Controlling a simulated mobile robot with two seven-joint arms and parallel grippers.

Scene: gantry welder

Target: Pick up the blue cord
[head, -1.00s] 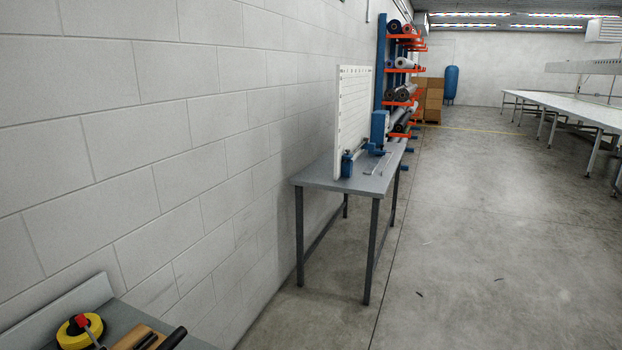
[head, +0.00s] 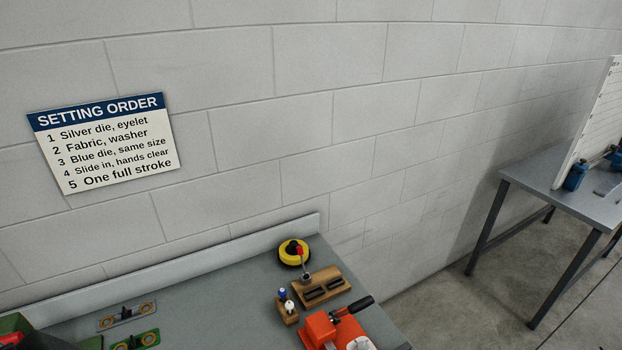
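I cannot make out a blue cord in the head view. Neither of my grippers shows. The nearest surface is a grey workbench (head: 215,290) with a raised back edge, set against the wall. On it are a yellow and black round roll (head: 290,251), a wooden slotted block (head: 324,291), a small wooden block (head: 285,312) holding a blue and a white piece, and an orange-red tool (head: 320,329) with a black handle.
Flat plates with brass-coloured rings (head: 126,315) and a green object (head: 14,324) lie at lower left. A "Setting order" sign (head: 105,143) hangs on the block wall. A second table (head: 590,207) stands at right, with bare floor (head: 470,315) between.

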